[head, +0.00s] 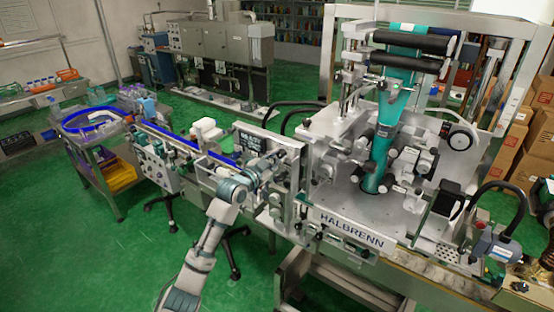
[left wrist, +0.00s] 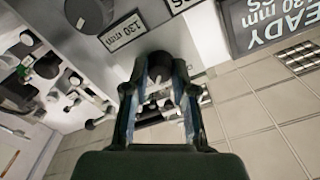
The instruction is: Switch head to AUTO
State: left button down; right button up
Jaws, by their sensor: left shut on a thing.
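The sleeve applicator, a pale metal machine marked HALBRENN (head: 352,229), stands right of centre in the head view. My left gripper (head: 278,162) reaches its upright left panel. In the left wrist view, the left gripper's fingers (left wrist: 160,82) are shut on a dark round knob (left wrist: 158,73) on the pale panel. The fingers hide most of the knob, and I cannot read its setting or an AUTO mark. A dark display (left wrist: 268,22) shows READY and 130 mm. My right gripper is not in view.
Another dark knob (left wrist: 88,12) sits near the plate. A conveyor with a blue belt (head: 180,138) runs in from the left to the machine. A teal sleeve web (head: 385,135) runs down the machine's middle. Cardboard boxes (head: 515,155) stand at the right. Green floor (head: 90,265) is clear at the lower left.

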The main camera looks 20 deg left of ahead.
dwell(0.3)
pick_arm(q)
jog(key=c, duration=0.9)
grip_release()
jog(key=shift+c, duration=0.2)
jog(key=v, duration=1.2)
jog(key=shift+w, duration=0.1)
